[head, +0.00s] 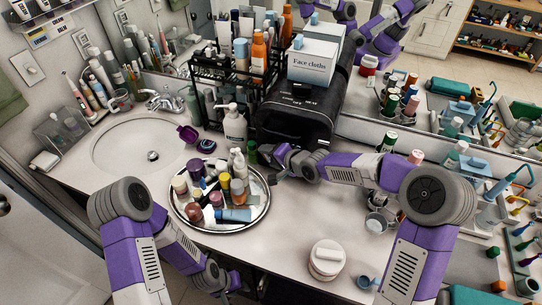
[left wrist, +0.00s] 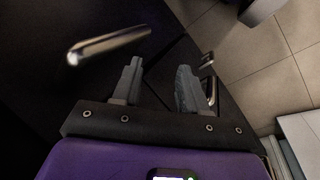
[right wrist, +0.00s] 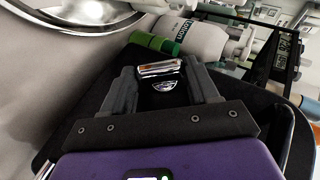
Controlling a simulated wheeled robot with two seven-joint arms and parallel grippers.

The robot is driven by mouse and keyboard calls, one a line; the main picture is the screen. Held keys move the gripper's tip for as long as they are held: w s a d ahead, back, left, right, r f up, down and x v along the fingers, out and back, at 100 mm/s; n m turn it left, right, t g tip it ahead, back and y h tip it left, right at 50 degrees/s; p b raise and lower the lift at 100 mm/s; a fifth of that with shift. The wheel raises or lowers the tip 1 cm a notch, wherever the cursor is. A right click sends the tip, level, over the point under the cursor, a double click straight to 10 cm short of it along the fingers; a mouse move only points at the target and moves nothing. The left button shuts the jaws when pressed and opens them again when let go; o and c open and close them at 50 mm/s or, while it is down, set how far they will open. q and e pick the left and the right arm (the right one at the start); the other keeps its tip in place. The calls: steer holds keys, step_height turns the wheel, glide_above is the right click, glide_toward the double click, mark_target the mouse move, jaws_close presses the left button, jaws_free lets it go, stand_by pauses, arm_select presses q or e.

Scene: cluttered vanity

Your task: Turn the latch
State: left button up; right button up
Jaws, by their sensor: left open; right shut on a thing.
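The black case (head: 300,115) stands on the counter behind the round tray, with a box of face cloths on top. Its chrome latch (right wrist: 160,68) shows in the right wrist view between the fingertips of my right gripper (right wrist: 159,72). In the head view my right gripper (head: 265,150) reaches the front of the case, and the latch is hidden. My left gripper (left wrist: 157,80) is open and empty, low in front of the counter, near dark cabinet doors with metal handles (left wrist: 108,45).
A round silver tray (head: 252,217) of bottles and jars stands left of my right arm. A white lotion bottle (head: 235,125) and a small green-capped one (right wrist: 155,42) stand close to the case. A white round container (head: 327,260) sits near the front edge. The sink (head: 150,150) is left.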

steer(key=o, duration=1.1)
steer(key=shift+c, duration=0.2)
steer(key=p+v, duration=0.2)
steer(key=v, duration=0.5)
steer(key=shift+s+d, duration=0.2)
steer(key=shift+s, duration=0.05)
steer(key=shift+r, duration=0.15)
steer(key=shift+c, duration=0.4)
